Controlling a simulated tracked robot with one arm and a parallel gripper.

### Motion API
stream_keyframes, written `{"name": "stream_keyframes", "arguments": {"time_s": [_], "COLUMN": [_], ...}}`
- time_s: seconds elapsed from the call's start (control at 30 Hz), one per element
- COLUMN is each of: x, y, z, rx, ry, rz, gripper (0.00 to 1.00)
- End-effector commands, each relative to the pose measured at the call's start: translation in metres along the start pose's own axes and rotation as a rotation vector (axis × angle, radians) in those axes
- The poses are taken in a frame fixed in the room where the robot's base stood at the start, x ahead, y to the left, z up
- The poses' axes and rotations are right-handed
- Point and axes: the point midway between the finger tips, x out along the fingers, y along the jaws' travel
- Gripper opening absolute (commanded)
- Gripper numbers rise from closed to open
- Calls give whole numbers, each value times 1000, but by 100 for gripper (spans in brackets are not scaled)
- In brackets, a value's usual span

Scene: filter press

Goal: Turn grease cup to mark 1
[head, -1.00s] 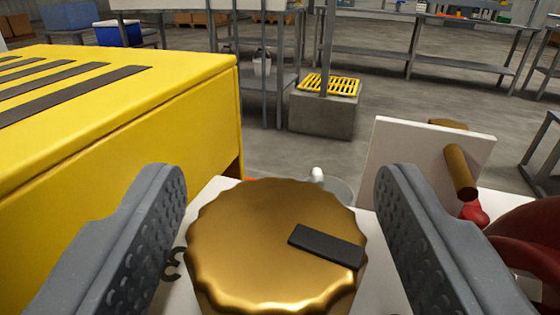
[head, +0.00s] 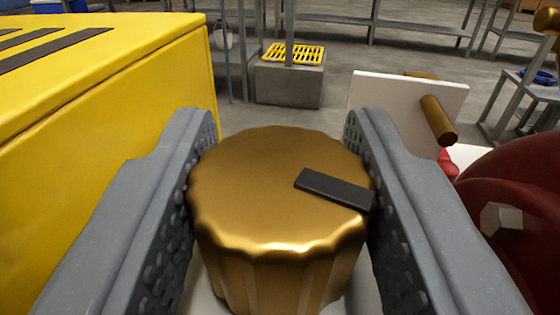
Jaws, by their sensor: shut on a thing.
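The grease cup (head: 265,205) is a brass, scalloped round cap in the middle of the head view. A dark pointer bar (head: 334,190) lies on its top, running from near the centre out to the right rim and slightly toward me. My gripper (head: 275,150) is shut on the cup, one grey dimpled finger against its left side and the other against its right side. No mark numbers show; the fingers and cup hide most of the pale plate around it.
A yellow housing (head: 110,130) with dark slots stands close on the left. A white panel with a brass peg (head: 437,120) is behind on the right. A dark red rounded part with a bolt (head: 502,218) is close at the right. Shelves and a concrete block (head: 288,83) are farther back.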

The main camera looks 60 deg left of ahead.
Motion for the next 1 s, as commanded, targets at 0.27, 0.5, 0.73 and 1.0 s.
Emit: {"name": "stream_keyframes", "arguments": {"time_s": [0.27, 0.5, 0.73, 1.0], "x": [0, -2, -2, -2], "y": [1, 2, 2, 2], "z": [-5, -3, -2, -2], "rx": [-3, -1, -2, -2], "ry": [1, 0, -3, -4], "rz": [158, 247, 258, 257], "gripper": [15, 14, 14, 58]}}
